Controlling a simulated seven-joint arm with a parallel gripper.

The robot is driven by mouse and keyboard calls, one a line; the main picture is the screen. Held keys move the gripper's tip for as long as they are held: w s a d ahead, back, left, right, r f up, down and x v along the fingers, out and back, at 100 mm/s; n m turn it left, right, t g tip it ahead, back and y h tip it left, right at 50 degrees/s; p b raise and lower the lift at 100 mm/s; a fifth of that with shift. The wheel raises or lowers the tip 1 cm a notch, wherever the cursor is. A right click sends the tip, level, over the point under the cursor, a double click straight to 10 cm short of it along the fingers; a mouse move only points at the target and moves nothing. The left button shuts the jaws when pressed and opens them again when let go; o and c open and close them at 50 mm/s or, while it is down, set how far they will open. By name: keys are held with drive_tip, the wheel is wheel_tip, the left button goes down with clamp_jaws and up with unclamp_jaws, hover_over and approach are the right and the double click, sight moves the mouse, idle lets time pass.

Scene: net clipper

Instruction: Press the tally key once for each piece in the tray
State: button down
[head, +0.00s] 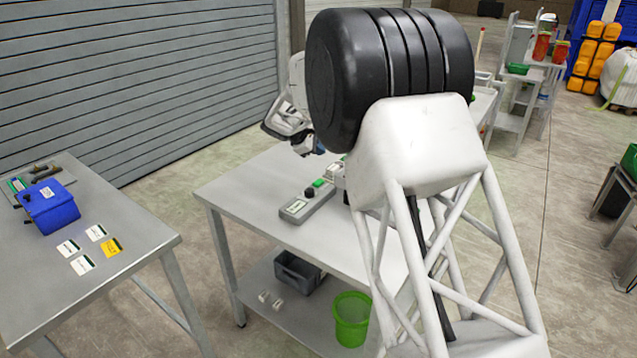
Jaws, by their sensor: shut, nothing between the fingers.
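A long grey box (307,203) with a small pale display, a black knob (309,192) and a green key (318,183) lies on the middle table. Which of these is the tally key is not marked legibly. My gripper (314,150) is behind and above the box, apart from it. It is small in the picture, shut and empty. No tray with pieces shows clearly on this table; my arm hides much of the table's right part. A pale part (335,171) shows beside the box, partly hidden by my arm.
The left table (130,222) holds a blue box (48,206), several small cards (82,265) and a grey board with dark items. A grey bin (297,272) and green bucket (351,318) stand on the lower shelf. The middle table's left front (240,190) is clear.

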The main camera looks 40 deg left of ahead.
sight(319, 182)
drive_tip(key=shift+f, duration=0.2)
drive_tip(key=shift+f, duration=4.2)
drive_tip(key=shift+f, duration=0.9)
idle(0.4)
drive_tip(key=shift+r, duration=0.9)
drive_tip(key=shift+r, duration=0.15)
drive_tip(key=shift+r, duration=2.35)
